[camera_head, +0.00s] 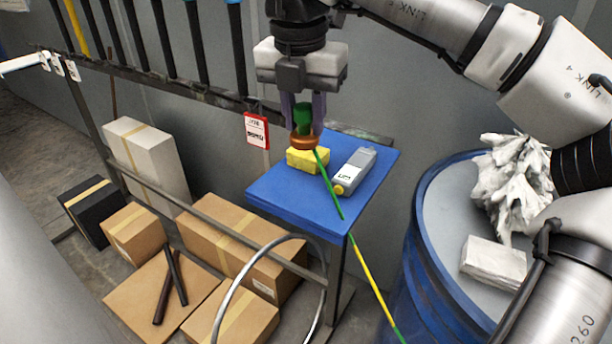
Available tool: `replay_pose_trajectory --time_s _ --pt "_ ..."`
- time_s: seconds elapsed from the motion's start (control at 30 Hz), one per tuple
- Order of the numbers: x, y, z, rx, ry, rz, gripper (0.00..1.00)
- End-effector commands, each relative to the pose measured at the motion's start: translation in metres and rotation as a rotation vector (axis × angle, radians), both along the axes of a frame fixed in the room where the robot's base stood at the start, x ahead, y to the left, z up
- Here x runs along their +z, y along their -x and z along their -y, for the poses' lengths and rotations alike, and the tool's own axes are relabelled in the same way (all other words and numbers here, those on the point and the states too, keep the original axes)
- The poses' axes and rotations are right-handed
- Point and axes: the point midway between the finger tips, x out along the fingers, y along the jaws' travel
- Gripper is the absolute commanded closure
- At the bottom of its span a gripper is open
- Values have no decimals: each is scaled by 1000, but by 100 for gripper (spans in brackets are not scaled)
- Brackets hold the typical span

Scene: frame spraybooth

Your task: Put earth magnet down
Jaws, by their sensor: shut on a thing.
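My gripper (303,108) points down above the blue table (275,195). It is shut on the earth magnet, which has a green upper part (303,118) and a copper-coloured round base (303,142). The magnet hangs upright in front of or just above a yellow block (308,160) on the table. I cannot tell whether they touch. A green and yellow cable (362,258) runs from the magnet across the tabletop and over its front edge. The fingers partly hide the magnet's top.
A grey bottle with a yellow cap (356,170) lies on the table, right of the block. A blue drum (425,250) with crumpled white material (512,180) and a white stack (494,262) stands right. Cardboard boxes (215,245) and a rail (220,220) are left. The table's front left is clear.

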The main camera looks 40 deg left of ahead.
Motion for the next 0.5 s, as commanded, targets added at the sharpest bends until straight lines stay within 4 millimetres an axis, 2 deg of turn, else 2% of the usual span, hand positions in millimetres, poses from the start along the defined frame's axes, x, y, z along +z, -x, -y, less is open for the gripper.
replay_pose_trajectory --time_s 0.1,0.2,0.5 --pt "-30 0 0 3 1 -5 100" --pt "-48 1 0 3 -1 -3 100" --pt "-73 0 0 1 -1 -3 100"
